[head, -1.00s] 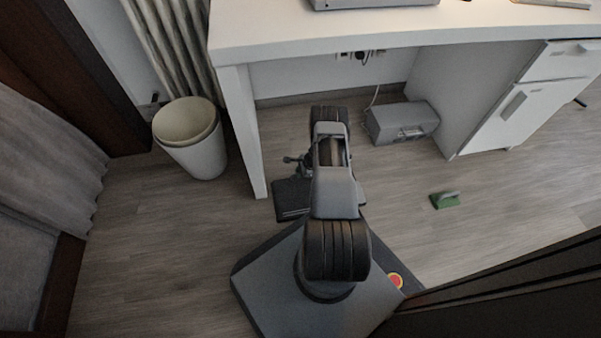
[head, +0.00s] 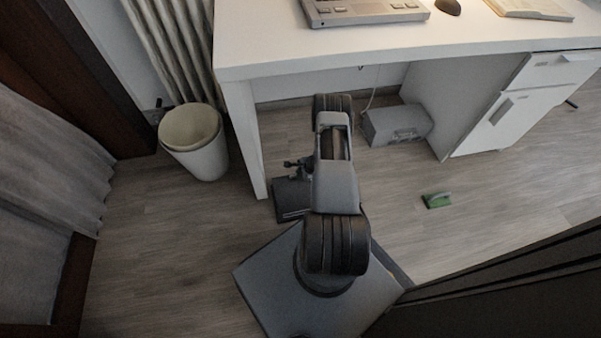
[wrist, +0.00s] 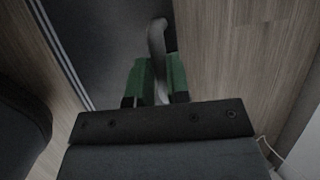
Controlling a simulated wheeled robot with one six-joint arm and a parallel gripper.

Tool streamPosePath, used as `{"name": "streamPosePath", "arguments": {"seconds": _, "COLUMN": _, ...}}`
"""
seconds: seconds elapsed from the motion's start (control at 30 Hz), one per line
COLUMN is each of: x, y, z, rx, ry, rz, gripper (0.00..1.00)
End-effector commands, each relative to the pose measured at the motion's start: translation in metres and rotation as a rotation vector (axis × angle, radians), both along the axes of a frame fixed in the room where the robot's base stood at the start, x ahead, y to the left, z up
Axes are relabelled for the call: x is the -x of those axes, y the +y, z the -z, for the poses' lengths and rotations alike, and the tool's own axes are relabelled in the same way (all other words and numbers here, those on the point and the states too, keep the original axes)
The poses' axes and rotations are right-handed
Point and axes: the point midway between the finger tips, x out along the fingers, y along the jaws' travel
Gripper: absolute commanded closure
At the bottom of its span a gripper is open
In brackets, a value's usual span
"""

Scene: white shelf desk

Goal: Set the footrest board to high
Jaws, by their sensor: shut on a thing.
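The footrest's dark board (head: 292,203) lies on the floor under the desk's left front, partly hidden by my arm in the head view. In the wrist view, a dark flat surface (wrist: 110,35), likely this board, fills the upper left. My gripper (wrist: 160,80) has green finger pads and is shut on a bent grey bar (wrist: 157,42) that rises between them. The bar stands at the right edge of the dark surface. My gripper's fingertips are not clear in the head view. The board's height and tilt are hard to tell.
The white desk (head: 420,45) spans above, with its left leg (head: 245,140) close to the footrest. A bin (head: 203,160) stands left. A grey box (head: 398,124) sits under the desk. A green brush-like thing (head: 437,200) lies on open floor to the right.

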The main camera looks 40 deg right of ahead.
Motion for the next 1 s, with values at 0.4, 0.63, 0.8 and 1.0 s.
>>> {"name": "streamPosePath", "arguments": {"seconds": 0.4, "x": 0.004, "y": 0.002, "z": 0.004, "rx": -0.002, "ry": 0.013, "rz": 0.004, "gripper": 0.58}}
{"name": "streamPosePath", "arguments": {"seconds": 0.63, "x": 0.003, "y": 0.002, "z": 0.002, "rx": 0.0, "ry": 0.01, "rz": 0.001, "gripper": 0.58}}
{"name": "streamPosePath", "arguments": {"seconds": 0.8, "x": 0.009, "y": -0.003, "z": -0.017, "rx": 0.0, "ry": 0.009, "rz": 0.003, "gripper": 0.58}}
{"name": "streamPosePath", "arguments": {"seconds": 1.0, "x": 0.027, "y": -0.013, "z": -0.054, "rx": 0.0, "ry": 0.01, "rz": 0.007, "gripper": 0.58}}
